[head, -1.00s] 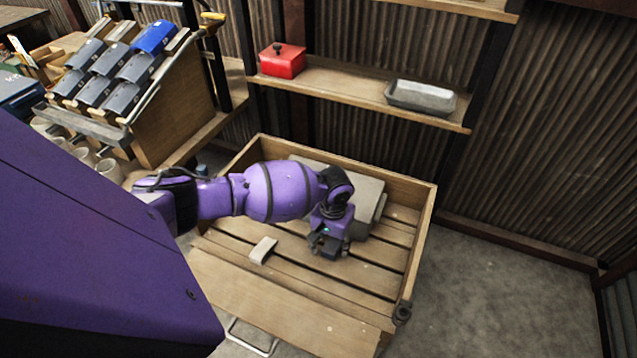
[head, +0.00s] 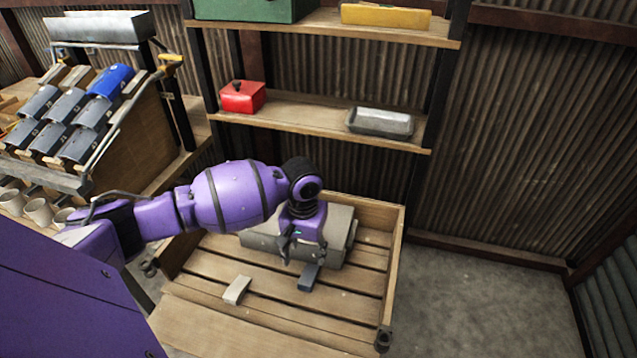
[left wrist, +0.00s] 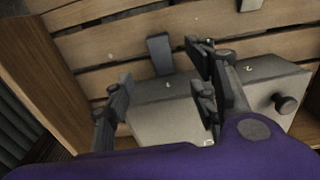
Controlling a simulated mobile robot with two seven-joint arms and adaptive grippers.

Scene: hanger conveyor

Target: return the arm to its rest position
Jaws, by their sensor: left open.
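My left gripper (head: 301,254) is open and empty above the slatted wooden crate (head: 395,265). A small dark block (head: 309,278) lies on the slats just below it, apart from its fingers. In the left wrist view my left gripper's spread fingers (left wrist: 160,75) show, with the dark block (left wrist: 159,55) lying beyond them. My right gripper is in neither view.
A grey case (head: 343,235) lies in the crate behind my gripper, partly hidden by it. A pale block (head: 237,290) lies nearer the front. A shelf (head: 300,122) with a red box (head: 242,97) and a metal tray (head: 380,122) stands behind. The floor at right is clear.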

